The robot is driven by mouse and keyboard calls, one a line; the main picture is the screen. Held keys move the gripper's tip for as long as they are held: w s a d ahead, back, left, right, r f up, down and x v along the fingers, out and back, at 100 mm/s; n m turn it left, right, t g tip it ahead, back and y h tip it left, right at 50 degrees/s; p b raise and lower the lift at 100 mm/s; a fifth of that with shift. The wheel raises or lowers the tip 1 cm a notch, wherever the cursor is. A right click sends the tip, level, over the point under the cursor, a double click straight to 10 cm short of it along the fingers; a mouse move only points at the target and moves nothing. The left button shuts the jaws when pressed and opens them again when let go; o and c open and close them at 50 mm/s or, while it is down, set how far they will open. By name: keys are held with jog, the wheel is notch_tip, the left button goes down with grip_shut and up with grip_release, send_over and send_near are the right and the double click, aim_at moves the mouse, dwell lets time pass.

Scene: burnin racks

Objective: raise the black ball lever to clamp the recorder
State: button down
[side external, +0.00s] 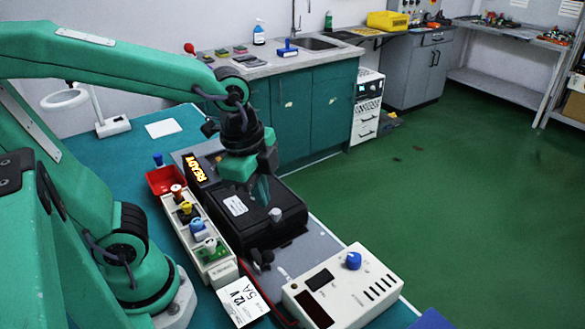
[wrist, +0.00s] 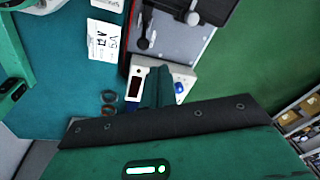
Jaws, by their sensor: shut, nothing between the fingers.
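The black recorder (side external: 265,225) with a white label sits on a grey plate (side external: 312,248), and its dark edge shows at the top of the wrist view (wrist: 212,8). The black ball lever (wrist: 143,43) is at the plate's near-left corner in the wrist view; it also shows in the side view as small dark knobs (side external: 262,258) low beside the recorder. My gripper (side external: 262,190) is above the recorder in the side view, apart from the lever. Its teal fingers (wrist: 158,85) are shut and empty. They partly hide the recorder in the side view.
A white instrument (side external: 343,290) with a blue knob stands at the plate's near end. Green floor is open to the right.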

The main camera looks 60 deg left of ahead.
jog(key=d+f+m, duration=0.1)
jog(key=m, duration=0.2)
jog(key=d+f+m+g, duration=0.1)
jog(key=d+m, duration=0.1)
jog(key=d+f+m+g, duration=0.1)
jog(key=m, duration=0.2)
jog(key=shift+s+d+f+m+y, duration=0.1)
jog(key=shift+d+f+m+y, duration=0.1)
jog(key=shift+m+y, duration=0.1)
jog(key=shift+f, duration=0.1)
jog(key=shift+s+d+f, duration=0.1)
jog(key=shift+s+f, duration=0.1)
jog(key=shift+f, duration=2.25)
jog(key=shift+s+d+f, duration=0.1)
jog(key=shift+s+f, duration=0.05)
jog(key=shift+f, duration=2.3)
